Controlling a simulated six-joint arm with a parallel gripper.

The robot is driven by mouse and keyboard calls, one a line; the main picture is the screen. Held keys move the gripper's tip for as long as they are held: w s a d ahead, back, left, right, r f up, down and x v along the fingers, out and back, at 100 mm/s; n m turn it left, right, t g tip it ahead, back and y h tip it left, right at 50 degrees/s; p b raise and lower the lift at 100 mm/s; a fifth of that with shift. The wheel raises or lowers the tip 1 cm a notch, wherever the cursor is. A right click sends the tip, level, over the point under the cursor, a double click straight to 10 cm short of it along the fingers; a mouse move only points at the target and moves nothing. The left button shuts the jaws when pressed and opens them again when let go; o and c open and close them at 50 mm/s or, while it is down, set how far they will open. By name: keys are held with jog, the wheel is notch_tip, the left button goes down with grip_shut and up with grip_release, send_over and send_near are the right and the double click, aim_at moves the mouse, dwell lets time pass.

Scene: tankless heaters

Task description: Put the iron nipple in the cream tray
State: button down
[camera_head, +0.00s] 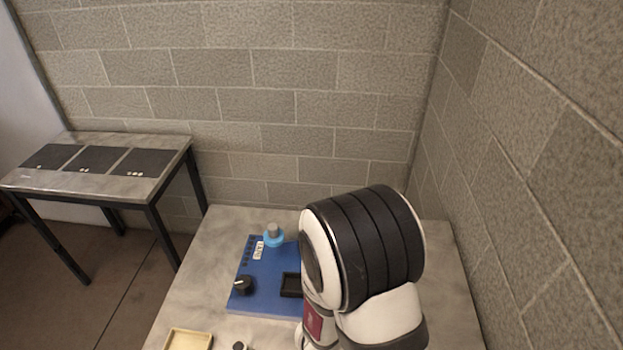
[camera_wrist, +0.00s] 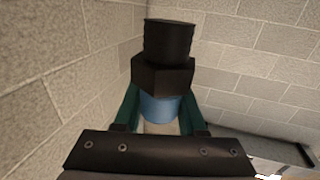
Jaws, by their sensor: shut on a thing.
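The iron nipple (camera_wrist: 165,62) is a dark piece with a round threaded end above a wider hex collar, seen in the wrist view. My gripper (camera_wrist: 160,110) is shut on it, with one green finger on each side below the collar. A blue band shows between the fingers under the collar; I cannot tell what it belongs to. The cream tray (camera_head: 188,340) is at the bottom edge of the head view, partly cut off, and its visible inside looks empty. In the head view my arm hides my gripper and the nipple.
A blue board (camera_head: 262,296) lies on the grey table (camera_head: 205,262). It carries a light blue ring with a grey cylinder (camera_head: 273,234), a black knob (camera_head: 243,285) and a black square part (camera_head: 291,285). A small dark piece (camera_head: 239,346) is beside the tray. Block walls stand behind and right.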

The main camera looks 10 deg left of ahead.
jog(key=f, duration=0.1)
jog(key=a+f, duration=0.1)
jog(key=f, duration=0.1)
jog(key=shift+s+a+n+y, duration=0.1)
jog(key=shift+s+n+y, duration=0.1)
jog(key=shift+n+y, duration=0.15)
jog(key=a+f, duration=0.3)
jog(key=w+a+f, duration=0.1)
jog(key=a+f, duration=0.2)
jog(key=a, duration=0.1)
jog(key=a+f, duration=0.3)
jog(key=a, duration=0.1)
jog(key=shift+w+a+f, duration=0.25)
jog(key=shift+w+f, duration=0.1)
jog(key=shift+w, duration=0.05)
jog(key=shift+f, duration=0.35)
